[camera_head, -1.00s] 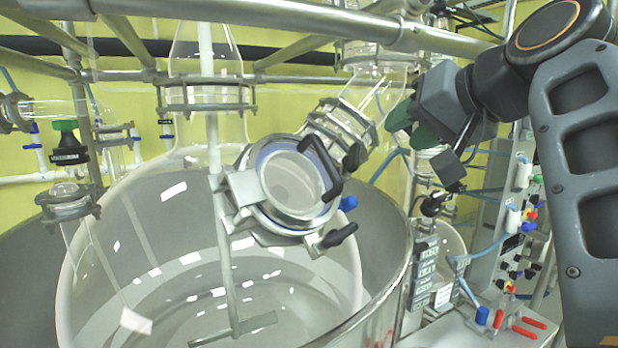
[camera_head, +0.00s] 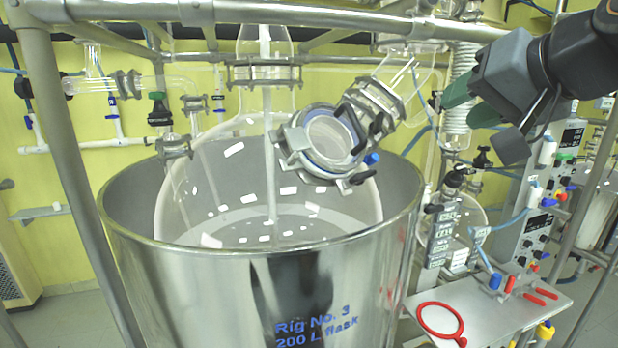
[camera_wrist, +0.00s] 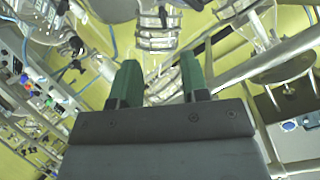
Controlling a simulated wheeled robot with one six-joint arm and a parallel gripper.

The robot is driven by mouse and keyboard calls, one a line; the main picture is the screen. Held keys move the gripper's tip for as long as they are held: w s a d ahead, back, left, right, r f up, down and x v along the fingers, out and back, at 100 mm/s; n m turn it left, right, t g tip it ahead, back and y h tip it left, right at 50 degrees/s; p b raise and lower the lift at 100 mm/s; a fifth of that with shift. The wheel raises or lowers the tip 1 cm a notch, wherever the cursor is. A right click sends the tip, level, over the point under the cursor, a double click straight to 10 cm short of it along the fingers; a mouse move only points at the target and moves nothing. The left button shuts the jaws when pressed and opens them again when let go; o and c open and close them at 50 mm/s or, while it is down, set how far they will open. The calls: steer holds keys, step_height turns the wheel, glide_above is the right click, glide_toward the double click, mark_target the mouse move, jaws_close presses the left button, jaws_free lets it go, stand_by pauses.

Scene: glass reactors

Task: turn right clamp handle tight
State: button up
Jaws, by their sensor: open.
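The round glass port with its metal clamp ring (camera_head: 291,140) sits tilted on the flask, near the middle of the head view. A black clamp handle (camera_head: 361,178) sticks out at the ring's lower right, below a blue knob (camera_head: 371,158). Another black handle (camera_head: 377,124) shows at its upper right; I cannot tell surely which is the right clamp handle. My gripper (camera_head: 472,103) is right of the port, apart from it, with green fingers open. In the wrist view my gripper (camera_wrist: 160,80) is open and empty, and no clamp handle can be made out.
A large steel vessel (camera_head: 200,290) stands below the port. Metal frame bars (camera_head: 200,12) cross above and a post (camera_head: 75,170) stands left. Glass tubing (camera_head: 400,75) lies between port and gripper. A control panel (camera_head: 535,225) and a shelf (camera_head: 500,315) are at right.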

steer(key=w+d+f+m+g+h, duration=0.1)
steer(key=w+d+f+h, duration=0.15)
steer(key=f, duration=0.55)
steer(key=w+d+f+m+g+h, duration=0.1)
steer(key=w+d+f+m+g, duration=0.15)
steer(key=f, duration=0.65)
steer(key=s+a+f+n+g, duration=0.1)
steer(key=s+a+f+n, duration=0.1)
steer(key=f, duration=0.6)
steer(key=s+a+f+n+g, duration=0.1)
steer(key=s+a+f, duration=0.3)
steer(key=f, duration=0.5)
steer(key=s+a+f+n+g, duration=0.2)
steer(key=s+a+f+n, duration=0.1)
steer(key=f, duration=0.5)
steer(key=shift+s+a+f+n+h, duration=0.3)
steer(key=shift+s+f+n+h, duration=0.05)
steer(key=shift+s, duration=0.5)
